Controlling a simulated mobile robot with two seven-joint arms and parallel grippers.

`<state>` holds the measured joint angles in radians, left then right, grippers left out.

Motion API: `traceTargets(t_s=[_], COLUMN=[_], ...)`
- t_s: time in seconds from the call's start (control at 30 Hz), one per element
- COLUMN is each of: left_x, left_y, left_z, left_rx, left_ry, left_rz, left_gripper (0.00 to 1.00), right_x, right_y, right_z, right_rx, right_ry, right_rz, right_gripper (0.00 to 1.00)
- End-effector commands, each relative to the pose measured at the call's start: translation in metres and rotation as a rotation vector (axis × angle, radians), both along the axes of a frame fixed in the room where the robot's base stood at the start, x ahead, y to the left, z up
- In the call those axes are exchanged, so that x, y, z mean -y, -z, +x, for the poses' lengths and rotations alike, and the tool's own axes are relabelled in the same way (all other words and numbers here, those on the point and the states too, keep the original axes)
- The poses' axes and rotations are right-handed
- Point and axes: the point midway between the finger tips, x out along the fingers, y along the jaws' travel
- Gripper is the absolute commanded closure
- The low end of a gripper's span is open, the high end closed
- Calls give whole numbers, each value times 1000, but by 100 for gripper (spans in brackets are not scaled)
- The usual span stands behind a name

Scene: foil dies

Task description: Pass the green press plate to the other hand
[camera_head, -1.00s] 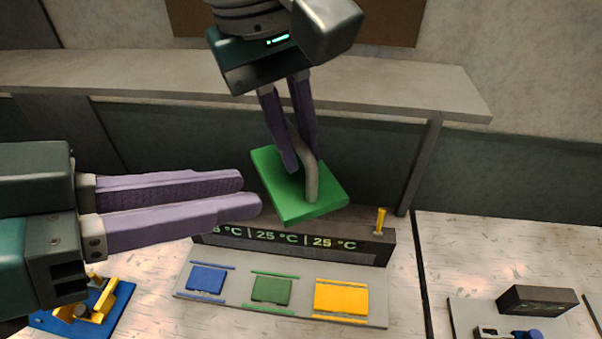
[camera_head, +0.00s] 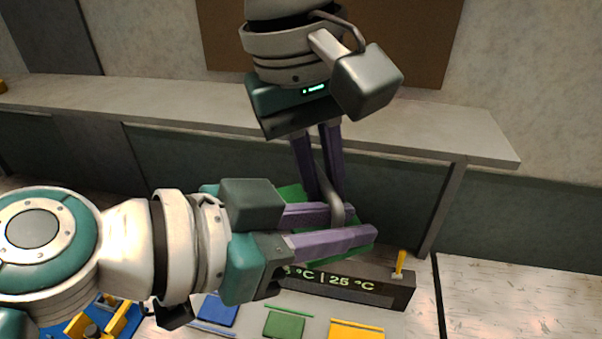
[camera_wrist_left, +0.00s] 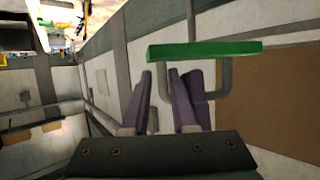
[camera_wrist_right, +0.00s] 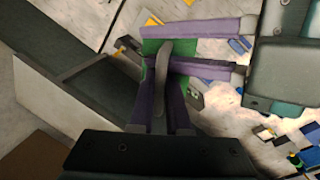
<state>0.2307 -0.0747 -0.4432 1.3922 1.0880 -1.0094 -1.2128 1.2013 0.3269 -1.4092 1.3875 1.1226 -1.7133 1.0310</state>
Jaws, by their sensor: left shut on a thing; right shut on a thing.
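The green press plate (camera_head: 292,195) hangs in the air above the display block, with a bent grey handle (camera_head: 329,187) on its upper side. My right gripper (camera_head: 326,198) comes down from the top of the head view and is shut on the handle. My left gripper (camera_head: 353,222) reaches in from the left, just over the plate, shut on the same handle. Its fingers hide much of the plate there. The plate (camera_wrist_left: 205,49) and handle (camera_wrist_left: 224,85) also show in the left wrist view. In the right wrist view, the left fingers cross the handle (camera_wrist_right: 162,62) sideways.
Below is a display block (camera_head: 385,286) with temperature readouts and a yellow peg (camera_head: 400,262). In front lie blue (camera_head: 217,309), green (camera_head: 284,324) and yellow (camera_head: 355,331) pads. A blue-and-yellow fixture (camera_head: 95,326) is at lower left. A grey ledge (camera_head: 420,130) runs behind.

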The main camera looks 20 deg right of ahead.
Motion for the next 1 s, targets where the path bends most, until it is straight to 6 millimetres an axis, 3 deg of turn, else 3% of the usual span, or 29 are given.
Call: traceTargets(t_s=[0.17,1.0], left_x=[1,4], left_y=[-1,-2], left_z=[-1,-4], left_rx=[-1,-3], left_ry=[6,14], left_rz=[-4,-9], left_gripper=[100,100], right_x=[-1,0], right_y=[-1,-2], right_z=[2,4], right_rx=[7,14], right_ry=[0,4], right_rz=[3,3], right_gripper=[100,100])
